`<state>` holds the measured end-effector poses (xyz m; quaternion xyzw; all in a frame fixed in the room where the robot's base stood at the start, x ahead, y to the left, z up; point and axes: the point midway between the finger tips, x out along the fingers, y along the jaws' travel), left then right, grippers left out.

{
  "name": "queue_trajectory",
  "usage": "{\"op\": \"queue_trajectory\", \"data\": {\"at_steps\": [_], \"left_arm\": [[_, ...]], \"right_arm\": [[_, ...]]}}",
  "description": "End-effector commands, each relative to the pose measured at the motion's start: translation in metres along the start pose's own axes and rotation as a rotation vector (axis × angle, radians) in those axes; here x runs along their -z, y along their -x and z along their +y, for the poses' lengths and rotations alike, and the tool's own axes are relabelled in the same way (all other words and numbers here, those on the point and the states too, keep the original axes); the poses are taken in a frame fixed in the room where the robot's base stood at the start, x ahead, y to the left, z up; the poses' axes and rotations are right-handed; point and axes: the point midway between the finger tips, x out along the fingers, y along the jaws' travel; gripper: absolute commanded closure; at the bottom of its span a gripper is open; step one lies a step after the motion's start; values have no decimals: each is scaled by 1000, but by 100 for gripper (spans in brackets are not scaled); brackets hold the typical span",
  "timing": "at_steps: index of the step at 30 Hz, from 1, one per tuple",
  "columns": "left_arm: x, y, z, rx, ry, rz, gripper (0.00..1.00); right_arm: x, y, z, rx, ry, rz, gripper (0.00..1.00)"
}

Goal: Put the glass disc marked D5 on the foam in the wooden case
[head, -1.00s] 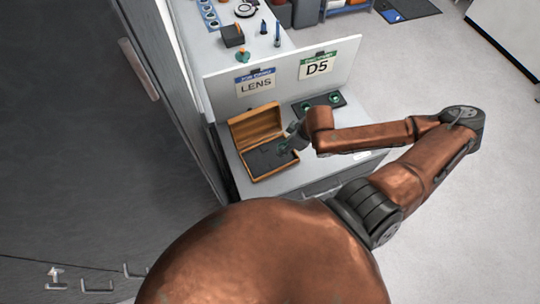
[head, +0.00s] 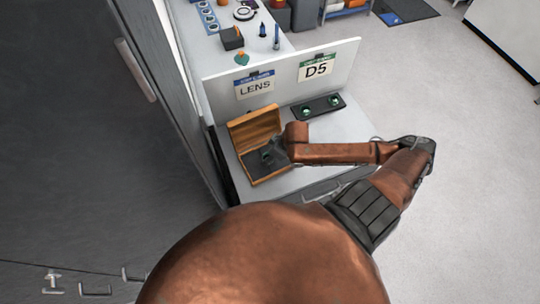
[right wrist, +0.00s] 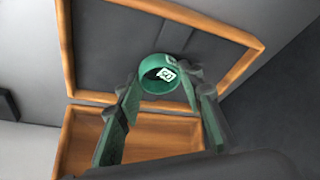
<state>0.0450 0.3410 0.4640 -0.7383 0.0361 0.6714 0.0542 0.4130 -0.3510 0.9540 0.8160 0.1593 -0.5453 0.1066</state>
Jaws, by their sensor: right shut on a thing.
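The wooden case (head: 287,171) stands open on the bench, its lid (head: 254,124) tilted up at the back. Dark grey foam (head: 254,166) lines its bottom; the foam also shows in the right wrist view (right wrist: 105,42). My right gripper (head: 270,153) is over the case. In the right wrist view, my right gripper (right wrist: 163,88) is shut on a green-rimmed glass disc (right wrist: 152,84) at its fingertips. The disc has a white label that I cannot read surely. It appears over the foam; whether it touches is unclear. My left gripper is out of view.
A dark tray (head: 320,109) with two green-rimmed round pieces lies right of the case. An upright white panel behind carries a LENS sign (head: 255,86) and a D5 sign (head: 316,69). Small tools stand beyond the panel. The bench right of the case is mostly clear.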

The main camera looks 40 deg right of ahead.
Motion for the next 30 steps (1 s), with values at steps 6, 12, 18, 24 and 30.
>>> {"op": "queue_trajectory", "data": {"at_steps": [6,12,18,24,30], "left_arm": [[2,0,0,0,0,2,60],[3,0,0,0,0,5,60],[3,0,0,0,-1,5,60],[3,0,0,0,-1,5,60],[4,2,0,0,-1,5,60]], "right_arm": [[-1,-2,0,1,0,0,65],[-1,-2,0,0,0,0,51],[-1,-2,0,0,0,0,48],[0,3,0,-1,1,0,48],[0,34,0,-3,5,-1,48]]}}
